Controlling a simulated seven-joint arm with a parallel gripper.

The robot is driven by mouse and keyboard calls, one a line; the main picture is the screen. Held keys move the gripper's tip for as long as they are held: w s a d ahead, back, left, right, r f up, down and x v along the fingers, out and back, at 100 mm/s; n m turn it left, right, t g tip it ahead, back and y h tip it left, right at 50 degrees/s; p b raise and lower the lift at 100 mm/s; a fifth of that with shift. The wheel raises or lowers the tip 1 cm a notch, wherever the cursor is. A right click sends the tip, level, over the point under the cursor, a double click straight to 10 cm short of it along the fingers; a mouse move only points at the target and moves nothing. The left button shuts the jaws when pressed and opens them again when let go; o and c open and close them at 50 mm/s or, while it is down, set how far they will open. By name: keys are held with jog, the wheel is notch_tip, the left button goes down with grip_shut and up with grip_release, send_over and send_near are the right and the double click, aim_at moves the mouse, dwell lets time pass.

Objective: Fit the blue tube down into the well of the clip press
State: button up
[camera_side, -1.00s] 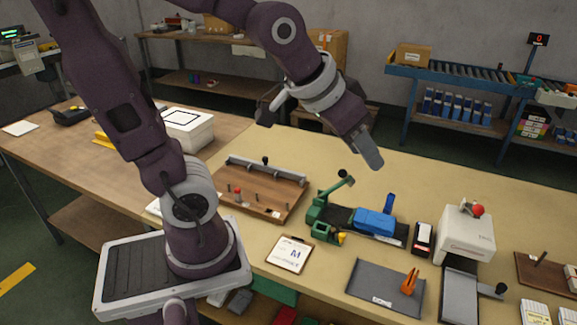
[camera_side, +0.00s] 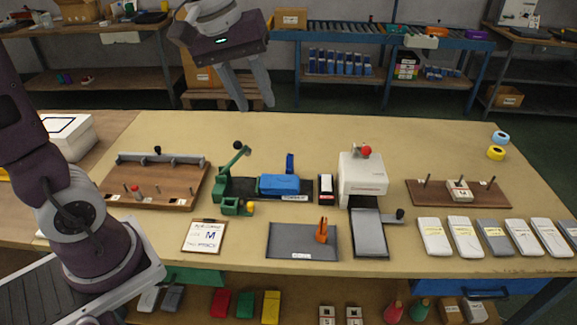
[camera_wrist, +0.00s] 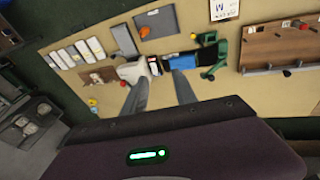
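A blue block-like piece (camera_side: 279,184) lies on a dark base beside a green lever device (camera_side: 233,185), with a thin blue part standing up behind it. A white machine with a red knob (camera_side: 363,178) stands to their right. I cannot tell for sure which piece is the blue tube or which device is the clip press; no well can be made out. My gripper (camera_side: 257,105) is open and empty, high above the back of the table. In the wrist view, its parted fingers (camera_wrist: 161,82) show before the blue piece (camera_wrist: 183,62) and white machine (camera_wrist: 132,72).
A grey mat with an orange clip (camera_side: 321,232) and a clipboard (camera_side: 204,236) lie in front. Wooden peg boards stand left (camera_side: 150,190) and right (camera_side: 458,193). Several white and grey boxes line the front right. The table's back strip (camera_side: 330,127) is clear.

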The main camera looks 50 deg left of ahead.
jog(key=w+a+f+n+g, duration=0.1)
jog(key=w+a+f+n, duration=0.25)
jog(key=w, duration=0.25)
jog(key=w+a+f+n+g, duration=0.1)
jog(key=w+a+f+n, duration=0.1)
jog(key=w+f+n, duration=0.3)
jog(key=n+g, duration=0.1)
jog(key=n, duration=0.4)
send_near(292, 168)
jog(key=shift+w+a+f, duration=0.4)
jog(key=shift+a+f, duration=0.05)
jog(key=shift+f, duration=0.1)
jog(key=shift+n, duration=0.35)
jog(key=f, duration=0.8)
jog(key=shift+w+d, duration=0.1)
jog(key=shift+d, duration=0.3)
jog(key=shift+r, duration=0.1)
grip_shut()
